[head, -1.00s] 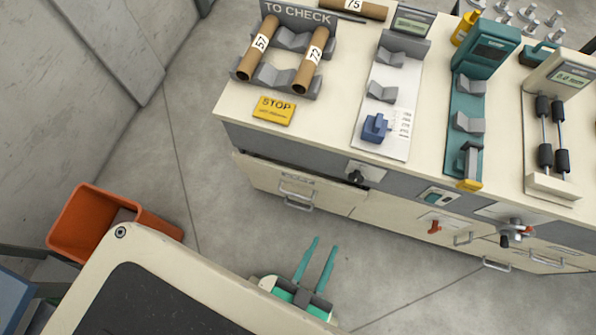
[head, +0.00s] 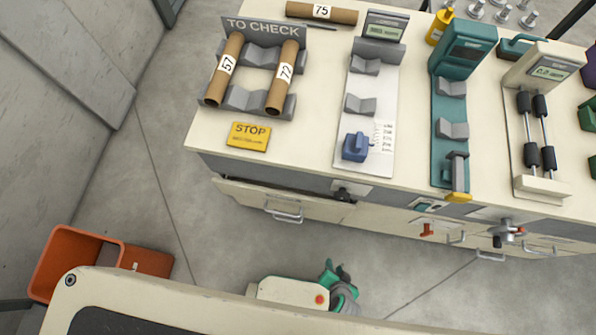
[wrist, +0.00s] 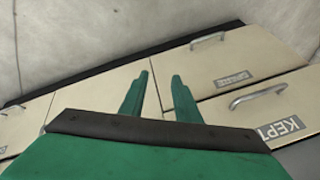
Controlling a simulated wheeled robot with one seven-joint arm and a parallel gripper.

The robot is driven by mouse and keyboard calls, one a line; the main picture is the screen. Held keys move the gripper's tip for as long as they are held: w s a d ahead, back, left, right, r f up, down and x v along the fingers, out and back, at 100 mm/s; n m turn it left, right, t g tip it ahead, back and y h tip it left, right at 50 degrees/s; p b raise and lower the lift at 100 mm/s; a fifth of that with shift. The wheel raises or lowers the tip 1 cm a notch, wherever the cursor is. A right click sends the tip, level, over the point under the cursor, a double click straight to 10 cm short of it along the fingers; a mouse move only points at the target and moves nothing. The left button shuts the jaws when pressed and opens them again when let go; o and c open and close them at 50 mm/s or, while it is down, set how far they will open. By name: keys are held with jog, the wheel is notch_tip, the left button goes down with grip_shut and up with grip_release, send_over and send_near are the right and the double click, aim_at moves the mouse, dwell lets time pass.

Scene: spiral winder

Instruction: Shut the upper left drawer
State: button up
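The upper left drawer (head: 325,208) is in the cream cabinet's front, below the STOP sign in the head view. It stands partly pulled out, with a dark gap above its front. Its metal handle (head: 284,213) faces me. In the wrist view, a drawer front labelled KEPT (wrist: 235,118) with a handle shows at the right; I cannot tell surely that it is the same one. My gripper (wrist: 160,78) is open and empty, its two green fingers apart. In the head view my gripper (head: 341,278) is in front of and below the cabinet, apart from the drawer; its fingertips are unclear there.
The cabinet top (head: 215,145) holds a TO CHECK rack (head: 262,97) with two cardboard tubes, a yellow STOP sign (head: 248,136) and several instruments. An orange bin (head: 75,262) stands at lower left. The floor before the cabinet is clear.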

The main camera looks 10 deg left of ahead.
notch_tip(320, 180, down, 6)
jog(key=w+a+m+g+y, duration=0.1)
jog(key=m+g+y, duration=0.1)
jog(key=y, duration=0.1)
jog(key=m+t+y, duration=0.2)
jog(key=m+y, duration=0.1)
jog(key=y, duration=0.8)
send_near(285, 214)
jog(key=x, duration=1)
jog(key=shift+w+a+f, duration=0.1)
jog(key=shift+f, duration=0.3)
jog(key=shift+c, duration=0.2)
grip_shut()
